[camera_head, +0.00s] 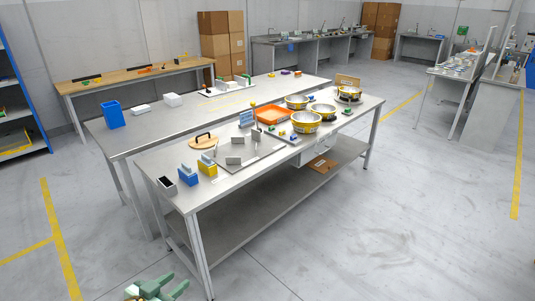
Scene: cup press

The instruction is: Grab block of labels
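I cannot tell for sure which item is the block of labels. On the near-left end of the front metal table (235,187) stand a blue-and-yellow block (207,170) and a blue block with a pale top (188,179). My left gripper (177,283) is pale green, low at the bottom edge, in front of and below the table. Its two fingers look apart, with nothing seen between them. My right gripper is not in view.
A dark open box (166,186) sits at the table's left corner. A round wooden lid (203,142), an orange tray (271,115) and several metal bowls (306,123) are further along. A second table (185,116) stands behind.

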